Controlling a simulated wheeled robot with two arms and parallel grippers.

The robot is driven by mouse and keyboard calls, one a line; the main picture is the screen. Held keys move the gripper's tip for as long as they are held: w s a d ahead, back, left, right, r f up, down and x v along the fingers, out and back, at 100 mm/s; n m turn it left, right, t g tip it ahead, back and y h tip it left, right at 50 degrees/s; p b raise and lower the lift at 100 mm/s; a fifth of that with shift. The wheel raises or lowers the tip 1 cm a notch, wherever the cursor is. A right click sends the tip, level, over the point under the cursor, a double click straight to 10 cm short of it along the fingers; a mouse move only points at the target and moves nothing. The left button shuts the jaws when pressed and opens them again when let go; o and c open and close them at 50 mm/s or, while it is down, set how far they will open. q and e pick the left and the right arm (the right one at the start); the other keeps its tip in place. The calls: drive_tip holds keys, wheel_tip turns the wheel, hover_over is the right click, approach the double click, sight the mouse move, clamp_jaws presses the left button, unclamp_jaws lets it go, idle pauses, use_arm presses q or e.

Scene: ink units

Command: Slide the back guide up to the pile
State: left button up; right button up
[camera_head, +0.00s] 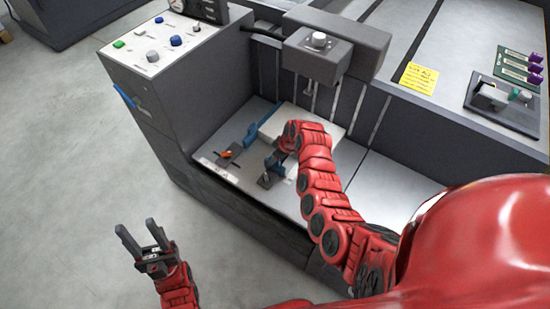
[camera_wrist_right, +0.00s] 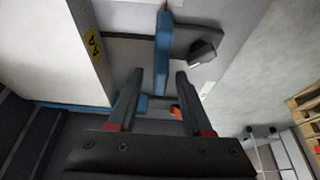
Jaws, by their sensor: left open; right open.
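The white pile (camera_head: 323,120) lies in the machine's bay, partly hidden by my right arm; its side with a yellow A4 label is at left in the right wrist view (camera_wrist_right: 82,55). An upright blue guide plate (camera_wrist_right: 163,45) with a dark knob (camera_wrist_right: 205,48) stands apart from the pile, with a gap of tray between. My right gripper (camera_wrist_right: 159,78) is open, its fingertips on either side of this plate in the view; contact cannot be told. In the head view the guide (camera_head: 268,178) is partly hidden by my right arm. My left gripper (camera_head: 137,226) is open and empty over the floor.
Another blue guide (camera_head: 251,136) stands at the pile's left side. A dark part with an orange knob (camera_head: 227,153) is near it. The control panel (camera_head: 160,42) is at upper left. A dark overhead block (camera_head: 318,55) hangs above the bay. The left floor is clear.

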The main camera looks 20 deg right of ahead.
clamp_jaws()
idle(1.3)
